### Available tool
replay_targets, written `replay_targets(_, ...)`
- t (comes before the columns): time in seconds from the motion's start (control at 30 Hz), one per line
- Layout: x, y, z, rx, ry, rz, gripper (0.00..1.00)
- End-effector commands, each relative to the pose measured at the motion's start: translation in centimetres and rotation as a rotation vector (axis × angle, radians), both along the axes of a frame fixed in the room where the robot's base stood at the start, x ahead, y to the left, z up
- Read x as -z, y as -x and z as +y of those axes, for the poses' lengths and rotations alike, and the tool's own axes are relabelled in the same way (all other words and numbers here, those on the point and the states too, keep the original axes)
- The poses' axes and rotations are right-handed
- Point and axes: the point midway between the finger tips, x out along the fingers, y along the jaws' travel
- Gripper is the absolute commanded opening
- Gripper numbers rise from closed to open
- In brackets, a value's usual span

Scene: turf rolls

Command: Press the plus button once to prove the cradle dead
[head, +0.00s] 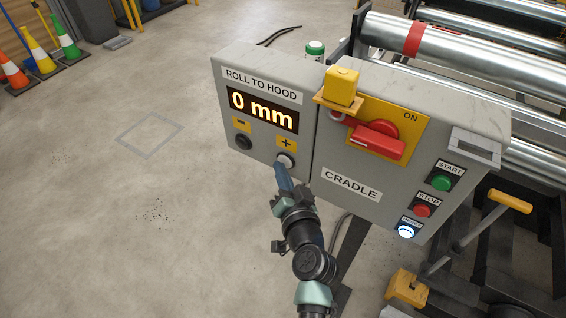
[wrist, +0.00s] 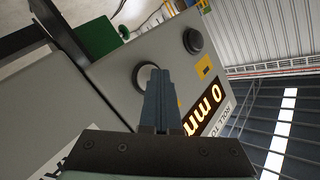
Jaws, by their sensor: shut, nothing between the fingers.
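The plus button (head: 287,158) is a pale round button under a yellow plus label on the grey control box (head: 262,150). The display (head: 263,110) above it reads "0 mm" under "ROLL TO HOOD". The dark minus button (head: 243,142) sits to its left. My gripper (head: 281,168) is shut and empty, its tips at the plus button. In the wrist view, the shut fingers (wrist: 154,75) overlap the plus button (wrist: 139,75) and hide part of it. I cannot tell whether they touch it. The minus button (wrist: 193,41) is clear of them.
The cradle box carries a red switch handle (head: 378,142) by "ON", a yellow block (head: 342,86), green START (head: 441,183), red STOP (head: 422,209) and a lit white button (head: 405,231). Metal rollers (head: 460,55) stand behind. The floor at left is clear; cones (head: 38,50) stand far back.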

Motion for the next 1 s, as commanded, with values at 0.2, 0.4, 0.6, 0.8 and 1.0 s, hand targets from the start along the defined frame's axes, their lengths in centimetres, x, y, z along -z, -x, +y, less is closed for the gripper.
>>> replay_targets(0.2, -0.1, 0.1, 0.0, 0.003, 0.0, -0.002, 0.0)
replay_targets(0.4, -0.1, 0.8, 0.5, 0.003, 0.001, -0.001, 0.0)
replay_targets(0.6, -0.1, 1.4, 0.9, 0.002, 0.0, -0.001, 0.0)
replay_targets(0.8, -0.1, 1.4, 0.9, 0.002, 0.0, -0.001, 0.0)
replay_targets(1.0, -0.1, 2.3, 1.6, -0.001, 0.001, 0.001, 0.0)
